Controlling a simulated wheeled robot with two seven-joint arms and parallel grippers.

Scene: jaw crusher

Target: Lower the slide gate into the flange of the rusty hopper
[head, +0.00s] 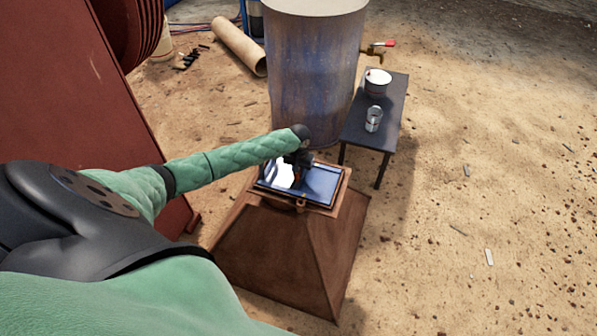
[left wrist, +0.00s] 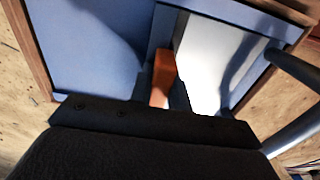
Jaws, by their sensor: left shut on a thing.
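The rusty hopper (head: 285,255) is a brown pyramid low in the middle of the head view, with a square flange (head: 341,194) on top. The slide gate (head: 322,184) is a bluish, shiny plate with a dark edge, lying level at the flange opening. I cannot tell whether it rests in the flange or hovers just above it. The gate (left wrist: 85,50) fills much of the left wrist view, with the flange rim (left wrist: 32,55) around it. My left gripper (head: 298,172) points down over the gate and is shut on its orange handle (left wrist: 162,77). My right gripper is out of view.
A weathered blue barrel (head: 315,75) stands right behind the hopper. A dark side table (head: 390,110) with a white pot (head: 377,82) and a metal can (head: 373,119) is at its right. A dark red machine (head: 75,95) stands at left. Sandy ground at right is open.

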